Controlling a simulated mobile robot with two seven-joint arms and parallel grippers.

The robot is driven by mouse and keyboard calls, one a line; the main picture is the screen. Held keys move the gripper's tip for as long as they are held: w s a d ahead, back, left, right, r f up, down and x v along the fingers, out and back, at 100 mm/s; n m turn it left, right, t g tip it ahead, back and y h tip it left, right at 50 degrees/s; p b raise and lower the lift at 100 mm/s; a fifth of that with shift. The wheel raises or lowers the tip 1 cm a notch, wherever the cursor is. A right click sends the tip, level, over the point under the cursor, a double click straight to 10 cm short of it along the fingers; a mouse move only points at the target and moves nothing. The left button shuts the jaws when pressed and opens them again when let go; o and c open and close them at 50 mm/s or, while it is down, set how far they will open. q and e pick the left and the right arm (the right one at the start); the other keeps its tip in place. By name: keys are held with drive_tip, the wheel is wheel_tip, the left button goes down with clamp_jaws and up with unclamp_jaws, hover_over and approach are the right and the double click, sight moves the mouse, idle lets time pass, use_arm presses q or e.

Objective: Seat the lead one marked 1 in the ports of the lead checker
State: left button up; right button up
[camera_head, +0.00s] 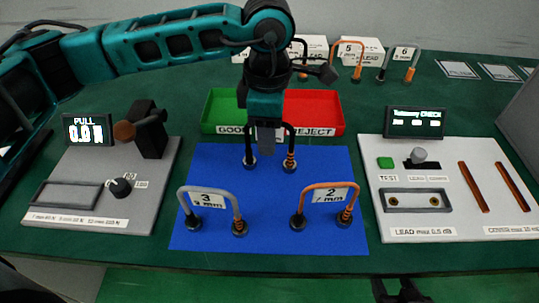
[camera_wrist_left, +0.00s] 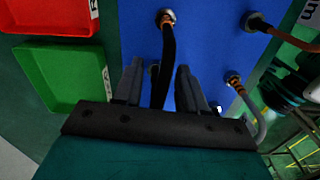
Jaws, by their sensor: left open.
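A black-handled lead (camera_head: 291,141) stands at the back of the blue mat, with one dark foot and one orange-ringed foot. Its label is hidden, so its number cannot be read. My left gripper (camera_head: 266,140) is open over the middle of its handle. In the left wrist view the black handle (camera_wrist_left: 168,60) runs between the open fingers (camera_wrist_left: 158,85), with no clear grip. The lead checker (camera_head: 450,190) is the pale panel at right, with two ports in a grey recess (camera_head: 418,201). Dark shapes at the head view's bottom edge may be my right gripper.
Grey lead 3 (camera_head: 209,194) and orange lead 2 (camera_head: 326,190) stand on the front of the blue mat (camera_head: 265,225). Green (camera_head: 223,105) and red (camera_head: 318,105) trays lie behind. A pull tester (camera_head: 100,190) sits left. Leads 5 (camera_head: 350,45) and 6 (camera_head: 403,52) stand farther back.

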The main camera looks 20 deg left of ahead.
use_arm(q)
wheel_tip(320, 180, down, 2)
drive_tip(key=shift+f, duration=0.1)
clamp_jaws()
idle(0.4)
